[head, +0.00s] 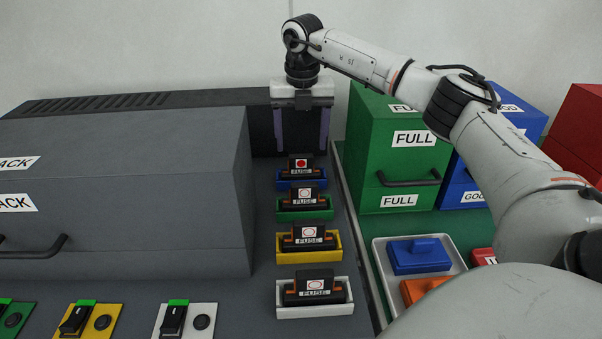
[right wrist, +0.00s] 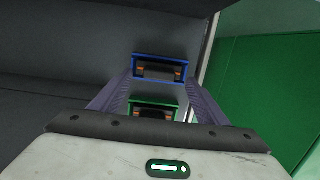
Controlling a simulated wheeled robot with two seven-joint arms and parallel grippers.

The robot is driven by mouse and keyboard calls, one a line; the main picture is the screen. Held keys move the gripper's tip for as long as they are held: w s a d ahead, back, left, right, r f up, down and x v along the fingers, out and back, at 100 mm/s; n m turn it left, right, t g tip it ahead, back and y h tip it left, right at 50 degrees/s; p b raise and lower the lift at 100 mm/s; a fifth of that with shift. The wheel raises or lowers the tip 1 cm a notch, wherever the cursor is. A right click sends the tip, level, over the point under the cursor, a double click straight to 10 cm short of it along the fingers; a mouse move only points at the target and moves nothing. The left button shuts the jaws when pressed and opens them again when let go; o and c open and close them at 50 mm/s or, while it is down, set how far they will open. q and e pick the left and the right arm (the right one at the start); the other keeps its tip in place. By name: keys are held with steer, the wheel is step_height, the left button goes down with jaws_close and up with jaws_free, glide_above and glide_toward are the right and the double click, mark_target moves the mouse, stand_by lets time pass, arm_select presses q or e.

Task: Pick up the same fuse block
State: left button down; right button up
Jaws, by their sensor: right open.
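Several black fuse blocks labelled FUSE stand in a row of coloured holders: blue (head: 301,184), green (head: 304,213), yellow (head: 308,256) and white (head: 314,309). The fuse block (head: 302,167) in the blue holder shows a red dot; the marks on the others look pale. My right gripper (head: 302,148) is open and empty, fingers down, over the far end of the row by the blue holder. In the right wrist view the blue holder (right wrist: 160,58) lies near the fingertips and the green holder (right wrist: 151,101) shows between the fingers. My left gripper is out of sight.
A grey rack box (head: 120,190) stands left of the row. Switches on green, yellow and white (head: 187,320) plates lie at the front left. Right are a green FULL cabinet (head: 398,150), a blue cabinet (head: 468,185) and a tray (head: 455,249) with coloured blocks.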

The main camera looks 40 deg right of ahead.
mark_target(301, 155)
step_height(301, 155, down, 4)
steer(key=shift+w+f, duration=0.1)
steer(key=shift+f, duration=0.15)
steer(key=shift+d+f, duration=0.1)
steer(key=shift+f, duration=0.3)
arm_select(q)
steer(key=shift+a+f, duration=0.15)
arm_select(e)
steer(key=c, duration=1.2)
steer(key=shift+r, duration=0.15)
